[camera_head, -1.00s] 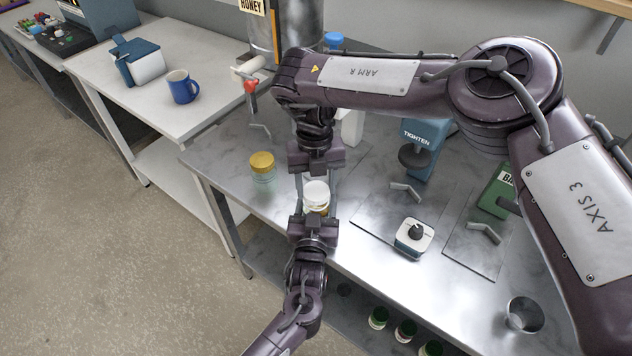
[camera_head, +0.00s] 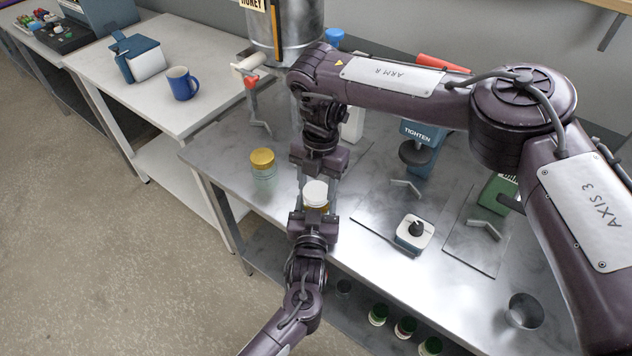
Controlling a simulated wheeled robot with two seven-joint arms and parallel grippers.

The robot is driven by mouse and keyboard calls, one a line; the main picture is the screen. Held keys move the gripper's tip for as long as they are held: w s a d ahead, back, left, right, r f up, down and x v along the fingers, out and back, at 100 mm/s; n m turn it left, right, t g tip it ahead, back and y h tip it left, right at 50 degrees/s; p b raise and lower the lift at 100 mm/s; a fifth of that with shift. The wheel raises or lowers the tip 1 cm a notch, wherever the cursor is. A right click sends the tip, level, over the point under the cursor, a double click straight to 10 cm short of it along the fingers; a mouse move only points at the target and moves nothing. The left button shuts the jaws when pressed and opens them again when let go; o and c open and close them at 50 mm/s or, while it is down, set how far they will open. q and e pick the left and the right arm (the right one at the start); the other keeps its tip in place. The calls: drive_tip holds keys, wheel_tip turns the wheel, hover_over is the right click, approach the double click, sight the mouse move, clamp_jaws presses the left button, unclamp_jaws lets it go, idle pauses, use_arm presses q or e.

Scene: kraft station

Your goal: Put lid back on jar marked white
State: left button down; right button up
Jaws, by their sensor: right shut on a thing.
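A white lid (camera_head: 315,194) is between the fingers of my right gripper (camera_head: 318,184), which comes down from above and is shut on it. The lid is directly over a small jar with amber contents (camera_head: 316,209); I cannot tell whether it is seated on the rim. My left gripper (camera_head: 314,212) comes up from the front, with its fingers close around the jar. Its grip on the jar is too small and hidden to judge. Any marking on the jar is hidden.
A glass jar with a gold lid (camera_head: 262,164) stands to the left on the metal table (camera_head: 215,160). A honey tank (camera_head: 300,30) is behind. A tighten station (camera_head: 422,145), a dial box (camera_head: 414,234) and a metal cup (camera_head: 524,311) are to the right.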

drive_tip(key=m, duration=0.4)
drive_tip(key=shift+s+d+m, duration=0.1)
drive_tip(key=shift+m, duration=0.3)
drive_tip(key=m, duration=0.4)
drive_tip(key=shift+m+t+y, duration=0.3)
drive_tip(key=shift+t+y, duration=0.1)
drive_tip(key=m, duration=0.4)
drive_tip(key=shift+s, duration=0.1)
drive_tip(key=m+t, duration=0.1)
drive_tip(key=m, duration=1.1)
drive_tip(key=shift+t+h, duration=0.3)
drive_tip(key=shift+h, duration=0.1)
drive_tip(key=m, duration=0.6)
drive_tip(key=shift+h, duration=0.3)
drive_tip(key=m, duration=0.3)
drive_tip(key=shift+a+m+h, duration=0.2)
drive_tip(key=shift+m+h, duration=0.1)
drive_tip(key=shift+m, duration=0.1)
